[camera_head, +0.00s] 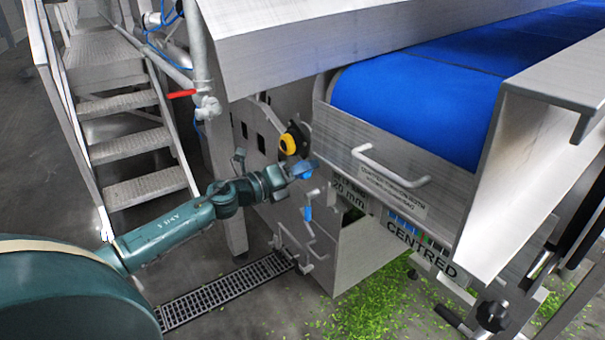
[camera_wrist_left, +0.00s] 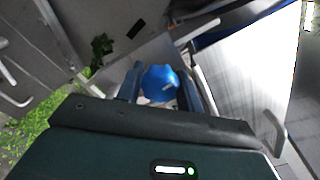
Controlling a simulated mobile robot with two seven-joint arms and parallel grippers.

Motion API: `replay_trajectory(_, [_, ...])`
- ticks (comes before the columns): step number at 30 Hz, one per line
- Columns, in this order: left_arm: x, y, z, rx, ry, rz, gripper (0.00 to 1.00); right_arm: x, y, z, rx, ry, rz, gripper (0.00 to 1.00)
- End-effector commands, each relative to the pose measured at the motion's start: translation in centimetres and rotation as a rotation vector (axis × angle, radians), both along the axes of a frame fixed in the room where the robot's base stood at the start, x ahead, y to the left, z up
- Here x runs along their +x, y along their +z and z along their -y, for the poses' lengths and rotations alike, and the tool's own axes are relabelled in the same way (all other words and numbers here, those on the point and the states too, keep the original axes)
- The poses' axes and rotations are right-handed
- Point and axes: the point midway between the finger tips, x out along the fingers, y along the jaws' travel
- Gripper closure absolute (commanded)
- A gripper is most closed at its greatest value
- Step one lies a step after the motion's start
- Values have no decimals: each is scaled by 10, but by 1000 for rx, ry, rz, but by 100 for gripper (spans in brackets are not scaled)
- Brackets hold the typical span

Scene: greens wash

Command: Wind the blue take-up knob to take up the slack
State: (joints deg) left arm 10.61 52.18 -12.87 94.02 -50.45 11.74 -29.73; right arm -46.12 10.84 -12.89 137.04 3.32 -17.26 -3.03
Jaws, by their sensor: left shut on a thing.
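The blue take-up knob (camera_head: 303,171) is on the side of the conveyor's steel frame, below the belt end. It also shows in the left wrist view as a lobed blue knob (camera_wrist_left: 160,82). My left gripper (camera_head: 298,172) reaches it from the left. In the left wrist view my left gripper (camera_wrist_left: 161,88) has one finger on each side of the knob and is shut on it. The knob's shaft and the exact finger contact are partly hidden. My right gripper is not in view.
A blue belt (camera_head: 425,108) runs over the conveyor, with a steel handle (camera_head: 390,170) on its end panel. A yellow-and-black knob (camera_head: 290,143) sits just above my gripper. A blue-gripped crank (camera_head: 308,213) hangs below. Steps (camera_head: 130,145), a floor drain (camera_head: 225,292) and scattered greens (camera_head: 370,305) lie around.

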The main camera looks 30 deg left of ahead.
Motion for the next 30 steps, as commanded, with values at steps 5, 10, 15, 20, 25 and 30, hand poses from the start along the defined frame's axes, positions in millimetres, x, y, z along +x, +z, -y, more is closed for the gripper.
replay_trajectory(5, [0,-1,0,76,-1,30,86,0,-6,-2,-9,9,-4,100])
replay_trajectory(10, [0,-1,1,114,-1,46,86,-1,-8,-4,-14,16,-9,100])
replay_trajectory(15, [0,0,1,130,-1,52,86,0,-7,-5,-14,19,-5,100])
replay_trajectory(20, [0,0,1,131,-1,53,86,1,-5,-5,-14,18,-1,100])
replay_trajectory(25, [0,0,1,130,-1,52,86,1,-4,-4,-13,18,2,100])
replay_trajectory(30, [0,0,1,129,-1,52,51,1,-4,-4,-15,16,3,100])
